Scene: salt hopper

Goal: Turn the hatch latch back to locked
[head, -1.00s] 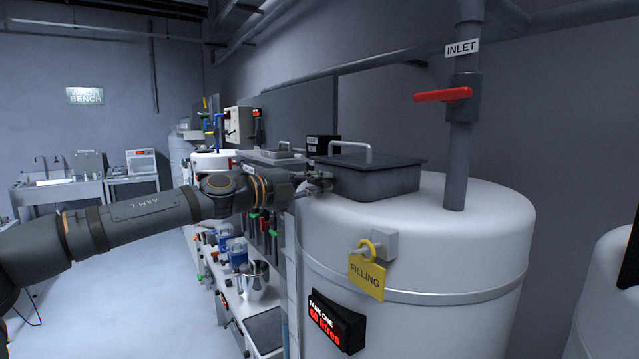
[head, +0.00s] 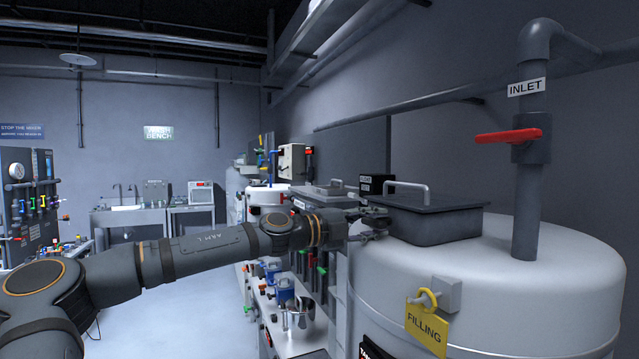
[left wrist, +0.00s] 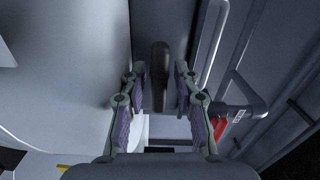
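The dark hatch (head: 432,224) with a pale bar handle on its lid sits on top of the white tank (head: 500,285). My left gripper (head: 374,226) is at the left side of the hatch, at about lid height. In the left wrist view, a dark rounded latch lever (left wrist: 160,75) lies between the two fingers of my left gripper (left wrist: 160,82). The fingers are apart, with a gap showing on each side of the lever. In the head view the latch is hidden or too small to make out behind the gripper. My right gripper is not in view.
A yellow "FILLING" tag (head: 426,325) hangs on the tank's front. A bench with a metal jug (head: 298,313) stands left of the tank, below my left arm.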

